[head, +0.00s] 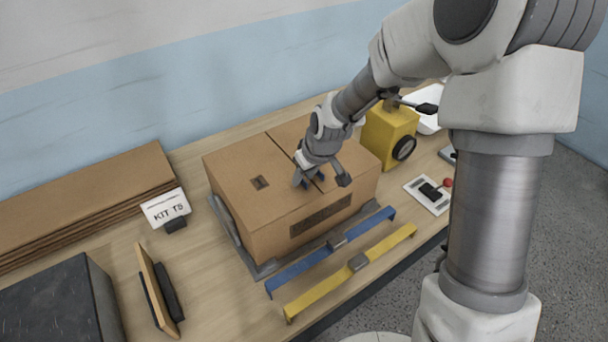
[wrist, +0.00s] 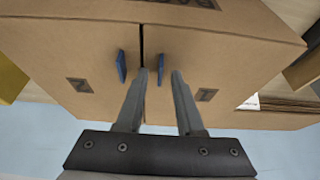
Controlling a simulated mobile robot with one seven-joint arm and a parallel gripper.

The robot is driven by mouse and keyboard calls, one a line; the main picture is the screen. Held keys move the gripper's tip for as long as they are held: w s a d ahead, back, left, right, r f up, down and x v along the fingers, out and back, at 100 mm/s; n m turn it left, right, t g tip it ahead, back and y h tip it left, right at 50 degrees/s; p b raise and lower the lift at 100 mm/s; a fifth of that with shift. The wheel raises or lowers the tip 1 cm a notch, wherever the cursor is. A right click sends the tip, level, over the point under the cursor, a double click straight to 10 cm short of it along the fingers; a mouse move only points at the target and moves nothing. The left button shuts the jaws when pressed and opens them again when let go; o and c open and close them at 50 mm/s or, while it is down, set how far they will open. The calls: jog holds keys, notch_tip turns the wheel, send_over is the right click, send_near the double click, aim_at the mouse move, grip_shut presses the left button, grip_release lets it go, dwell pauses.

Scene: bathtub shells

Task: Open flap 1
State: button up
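A closed brown cardboard box (head: 290,190) stands on the table, with a seam between its two top flaps. In the wrist view the box top (wrist: 225,55) shows a blue tab on each side of the seam. My gripper (head: 312,180) is low over the box top near the seam. In the wrist view its two fingers (wrist: 160,74) are apart, with one blue tab (wrist: 160,67) between their tips. The other blue tab (wrist: 121,66) is outside the fingers. I cannot tell whether the fingers touch the tab.
A blue bar (head: 300,271) and a yellow bar (head: 325,288) lie before the box. A yellow machine (head: 385,135) stands at right. The KIT T5 sign (head: 165,207) and stacked cardboard (head: 90,205) are at left, with a dark block (head: 50,305) nearer.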

jog(key=shift+f, duration=0.2)
grip_shut()
dwell(1.4)
